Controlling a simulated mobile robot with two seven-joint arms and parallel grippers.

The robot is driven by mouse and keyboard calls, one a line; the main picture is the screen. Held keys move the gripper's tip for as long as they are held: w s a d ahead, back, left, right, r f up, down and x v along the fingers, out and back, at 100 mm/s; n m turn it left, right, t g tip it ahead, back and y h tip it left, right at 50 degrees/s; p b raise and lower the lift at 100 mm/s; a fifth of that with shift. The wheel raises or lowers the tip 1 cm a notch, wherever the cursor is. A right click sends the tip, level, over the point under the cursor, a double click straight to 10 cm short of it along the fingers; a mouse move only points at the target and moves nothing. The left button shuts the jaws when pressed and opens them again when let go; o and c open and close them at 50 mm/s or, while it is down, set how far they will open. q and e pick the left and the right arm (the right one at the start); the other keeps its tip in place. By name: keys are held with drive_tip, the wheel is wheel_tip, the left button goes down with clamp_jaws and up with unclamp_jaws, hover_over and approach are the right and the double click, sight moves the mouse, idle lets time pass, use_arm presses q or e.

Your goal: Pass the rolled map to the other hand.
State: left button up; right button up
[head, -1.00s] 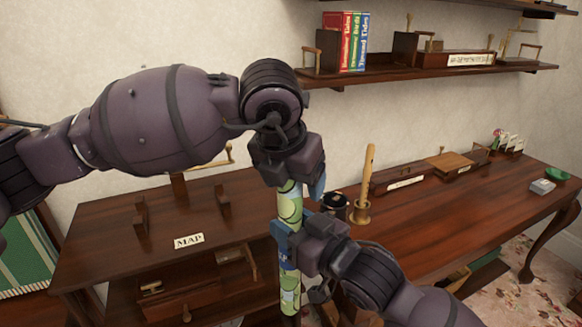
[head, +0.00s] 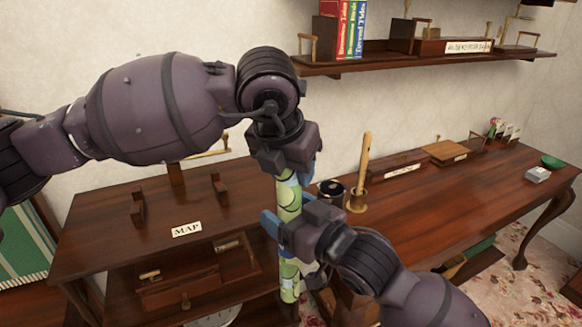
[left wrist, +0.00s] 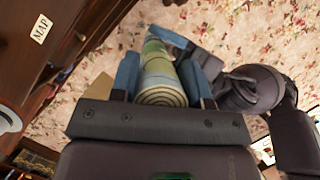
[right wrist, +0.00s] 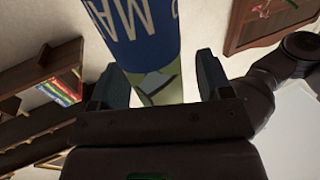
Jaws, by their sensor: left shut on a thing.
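The rolled map (head: 289,200) is a green patterned tube hanging upright, with a blue MAP band that shows large in the right wrist view (right wrist: 145,35). My left gripper (head: 287,172) is shut on its upper end; in the left wrist view the roll (left wrist: 160,85) sits between the two blue fingers. My right gripper (head: 287,222) is at the map's middle, below the left one. In the right wrist view its fingers (right wrist: 160,85) stand apart on either side of the map, with a gap beside it. The right gripper hides part of the map.
A side table with a MAP label (head: 187,229) and wooden brackets stands at left. A long desk (head: 430,205) at right holds a black pot (head: 331,190), a brass holder with a wooden stick (head: 361,180) and boxes. A wall shelf (head: 420,58) with books is above.

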drive_tip(key=v, duration=1.1)
drive_tip(key=s+d+f+m+h, duration=0.2)
drive_tip(key=s+d+f+h, duration=0.1)
drive_tip(key=f, duration=0.8)
drive_tip(key=s+d+f+m+g+h, duration=0.1)
drive_tip(key=s+d+f+h, duration=0.3)
drive_tip(key=d+f, duration=0.4)
drive_tip(key=s+d+f+m+g+h, duration=0.1)
drive_tip(key=s+d+f+m+h, duration=0.2)
drive_tip(key=f, duration=1.1)
drive_tip(key=d+m+h, duration=0.1)
drive_tip(key=d, duration=0.2)
drive_tip(key=shift+s+d+h, duration=0.2)
drive_tip(key=shift+s+h, duration=0.2)
